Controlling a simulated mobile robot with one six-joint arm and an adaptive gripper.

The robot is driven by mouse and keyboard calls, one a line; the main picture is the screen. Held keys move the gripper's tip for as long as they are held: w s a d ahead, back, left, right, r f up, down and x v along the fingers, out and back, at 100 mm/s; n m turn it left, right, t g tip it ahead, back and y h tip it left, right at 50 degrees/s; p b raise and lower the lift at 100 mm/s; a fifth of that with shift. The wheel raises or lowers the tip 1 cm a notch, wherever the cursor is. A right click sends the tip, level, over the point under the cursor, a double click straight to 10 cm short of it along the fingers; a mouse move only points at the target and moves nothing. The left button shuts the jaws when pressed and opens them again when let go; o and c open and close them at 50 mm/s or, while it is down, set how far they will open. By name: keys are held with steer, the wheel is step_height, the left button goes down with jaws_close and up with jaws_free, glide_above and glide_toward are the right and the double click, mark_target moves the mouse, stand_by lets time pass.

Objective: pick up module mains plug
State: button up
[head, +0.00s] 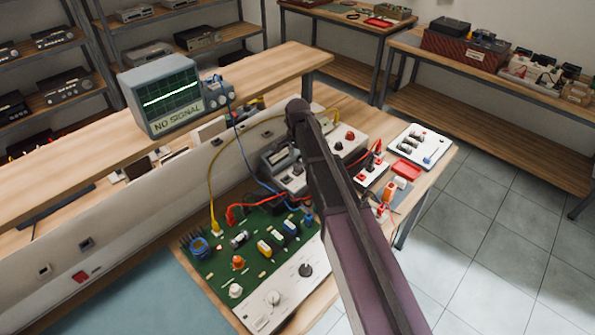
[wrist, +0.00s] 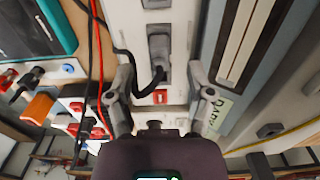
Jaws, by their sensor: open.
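The dark grey mains plug (wrist: 158,48) sits in a recessed socket on a pale strip or panel in the wrist view. Its black cable curves down from its lower end. My gripper (wrist: 160,72) is open, with one finger left of the plug and one right of it. Both fingers look clear of the plug, with nothing between them gripped. How far the fingertips are above the panel is hard to tell. In the head view my arm covers the gripper, and I cannot pick out the plug for certain.
A red switch (wrist: 160,97) lies just below the plug. Black and red cables run close to the left finger. In the head view a green circuit board (head: 255,250), a red tray (head: 405,168) and a white panel (head: 418,146) crowd the bench. A monitor (head: 165,95) stands on the shelf.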

mark_target(298, 168)
steer(key=shift+f+b, duration=1.1)
steer(key=shift+f, duration=0.35)
jaws_close()
